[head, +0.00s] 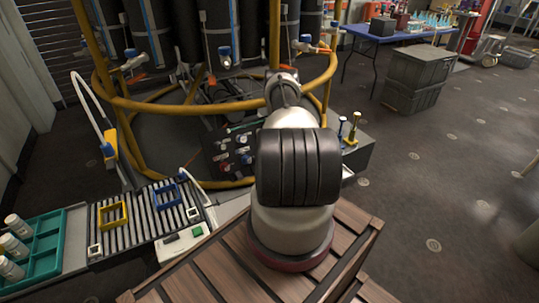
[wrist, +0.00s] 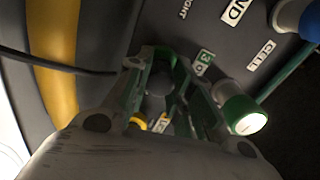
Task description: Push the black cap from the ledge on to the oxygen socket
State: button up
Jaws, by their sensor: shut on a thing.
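In the wrist view my gripper (wrist: 168,78) has its green-lined fingers close around a dark rounded thing (wrist: 158,82), which looks like the black cap. The fingers hide part of it. They are over the dark labelled panel (wrist: 215,35), which also shows in the head view (head: 222,158). A white label with "3" and "O" lies just beyond the fingers. I cannot tell which socket is the oxygen one, or whether the cap touches any. In the head view my arm hides the gripper and part of the panel. The grey ledge (head: 358,158) is right of the arm.
A green and white cylinder (wrist: 240,112) stands close right of the fingers. A blue and white one (wrist: 299,16) is at top right. Small brass-coloured upright items (head: 353,129) stand on the ledge. A roller conveyor (head: 140,220) is at left.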

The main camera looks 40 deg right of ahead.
jog(key=o, duration=0.9)
jog(key=v, duration=1.2)
